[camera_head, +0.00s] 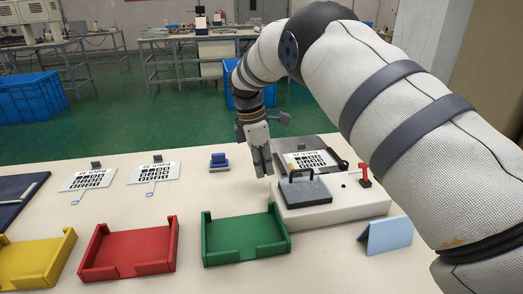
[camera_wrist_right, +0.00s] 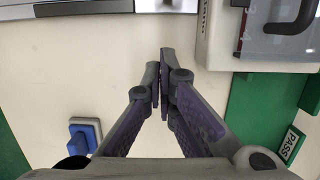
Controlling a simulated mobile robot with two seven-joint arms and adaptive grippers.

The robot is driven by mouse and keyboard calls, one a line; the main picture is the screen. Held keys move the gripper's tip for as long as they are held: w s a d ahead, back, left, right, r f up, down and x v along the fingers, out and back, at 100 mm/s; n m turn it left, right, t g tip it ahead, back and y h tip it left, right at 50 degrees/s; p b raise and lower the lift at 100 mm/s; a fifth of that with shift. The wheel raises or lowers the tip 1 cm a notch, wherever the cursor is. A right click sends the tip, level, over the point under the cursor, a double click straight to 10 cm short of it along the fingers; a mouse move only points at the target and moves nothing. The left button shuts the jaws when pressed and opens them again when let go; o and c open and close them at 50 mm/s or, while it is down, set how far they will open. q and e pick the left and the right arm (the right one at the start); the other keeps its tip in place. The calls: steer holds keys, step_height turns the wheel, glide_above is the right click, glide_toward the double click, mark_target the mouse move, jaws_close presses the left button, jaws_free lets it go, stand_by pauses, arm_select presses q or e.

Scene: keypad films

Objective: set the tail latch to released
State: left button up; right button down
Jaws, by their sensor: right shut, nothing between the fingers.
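A white test fixture (camera_head: 335,205) stands on the table at the centre right, with a grey lid (camera_head: 305,192) that has a black handle. A small red lever (camera_head: 364,175) stands up at its right end; I cannot tell whether this is the tail latch, or its state. My right gripper (camera_head: 263,165) is shut and empty, pointing down just left of the fixture. In the right wrist view the closed fingertips (camera_wrist_right: 163,55) are over bare table, and the fixture (camera_wrist_right: 222,40) is at the upper right. My left gripper is not in view.
Yellow (camera_head: 38,262), red (camera_head: 130,250) and green (camera_head: 245,237) trays line the front. Two keypad films (camera_head: 155,174) lie behind, near a blue block (camera_head: 219,161). A grey holder with another film (camera_head: 308,160) sits behind the fixture. A light-blue folded card (camera_head: 385,235) stands at right.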

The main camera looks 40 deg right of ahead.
steer(key=shift+s+d+f, duration=0.1)
steer(key=shift+d+f, duration=0.1)
steer(key=shift+f, duration=0.85)
steer(key=shift+s+d+r+p, duration=0.25)
steer(key=shift+d+r, duration=0.25)
steer(key=shift+d, duration=0.05)
steer(key=shift+s+d+r+p, duration=0.2)
steer(key=shift+s+d+r, duration=0.05)
steer(key=shift+d+r, duration=0.25)
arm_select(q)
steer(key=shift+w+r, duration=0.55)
arm_select(e)
steer(key=shift+s+d+r, duration=0.15)
steer(key=shift+s+d, duration=0.15)
steer(key=shift+d, duration=0.15)
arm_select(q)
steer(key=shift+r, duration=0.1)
arm_select(e)
steer(key=shift+r, duration=0.1)
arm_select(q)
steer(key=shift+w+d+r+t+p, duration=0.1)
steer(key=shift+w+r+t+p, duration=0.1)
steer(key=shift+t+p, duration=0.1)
arm_select(e)
steer(key=shift+s+d+r+y, duration=0.1)
steer(key=shift+d+r+y, duration=0.05)
steer(key=shift+y, duration=0.25)
